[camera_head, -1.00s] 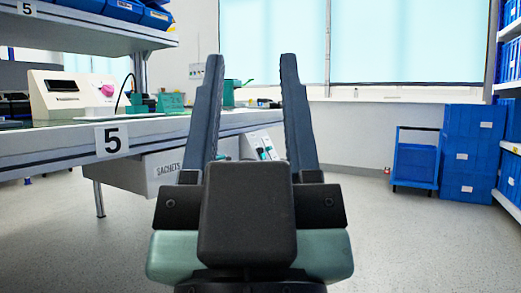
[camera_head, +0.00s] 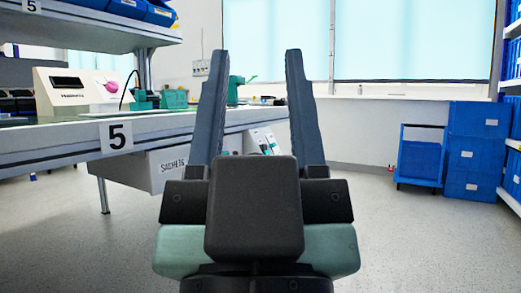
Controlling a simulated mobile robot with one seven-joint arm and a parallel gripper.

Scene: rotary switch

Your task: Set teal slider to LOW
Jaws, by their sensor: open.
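My gripper (camera_head: 256,52) is open and empty, its two long dark fingers pointing forward and up in the middle of the view. A white panel (camera_head: 262,140) with dark and teal parts shows low at the bench's far end, between my fingers. It is small and partly hidden, so I cannot tell whether the teal slider is on it or where it is set. A cream device (camera_head: 85,92) with a dark display and a pink knob stands on the bench at the left. My gripper is apart from all of these.
The workbench (camera_head: 60,140), marked 5, fills the left side, with a shelf of blue bins (camera_head: 125,8) above. Stacked blue crates (camera_head: 474,150) and a blue cart (camera_head: 420,160) stand at right. The floor (camera_head: 410,235) at right is clear.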

